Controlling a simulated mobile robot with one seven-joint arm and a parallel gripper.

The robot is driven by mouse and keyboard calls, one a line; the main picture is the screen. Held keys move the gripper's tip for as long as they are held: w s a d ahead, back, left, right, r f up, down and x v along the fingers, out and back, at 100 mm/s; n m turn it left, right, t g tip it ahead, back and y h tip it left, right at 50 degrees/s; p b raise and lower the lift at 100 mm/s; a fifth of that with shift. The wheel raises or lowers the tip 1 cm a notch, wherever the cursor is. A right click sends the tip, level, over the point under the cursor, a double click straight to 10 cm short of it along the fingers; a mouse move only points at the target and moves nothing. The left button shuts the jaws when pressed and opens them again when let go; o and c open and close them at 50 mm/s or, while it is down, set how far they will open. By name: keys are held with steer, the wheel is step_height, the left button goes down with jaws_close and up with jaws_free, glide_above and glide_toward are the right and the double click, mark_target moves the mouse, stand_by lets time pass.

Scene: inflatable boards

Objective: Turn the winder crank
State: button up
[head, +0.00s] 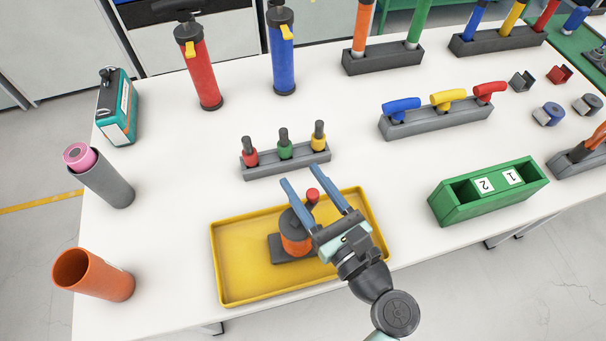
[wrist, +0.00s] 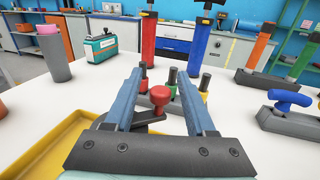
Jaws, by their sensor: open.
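The winder (head: 296,234) stands in the yellow tray (head: 232,262), with a dark base, an orange drum and a dark top. Its crank has a red knob (head: 312,195) at the upper right of the drum. My gripper (head: 312,182) is open above the winder, its two blue fingers on either side of the red knob in the picture. In the wrist view the red knob (wrist: 160,95) shows between the fingers, on a dark crank arm (wrist: 150,117). I cannot tell whether either finger touches it. My gripper hides part of the winder.
A grey rack (head: 285,162) with red, green and yellow-topped pieces stands just behind the tray. A green numbered box (head: 488,192) is to the right. An orange tube (head: 92,275) and a grey tube (head: 103,180) stand at the left. White table between them is clear.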

steer(key=shift+w+a, duration=0.3)
steer(key=shift+w, duration=0.2)
jaws_close()
steer(key=shift+d+h, duration=0.1)
steer(key=shift+h, duration=0.2)
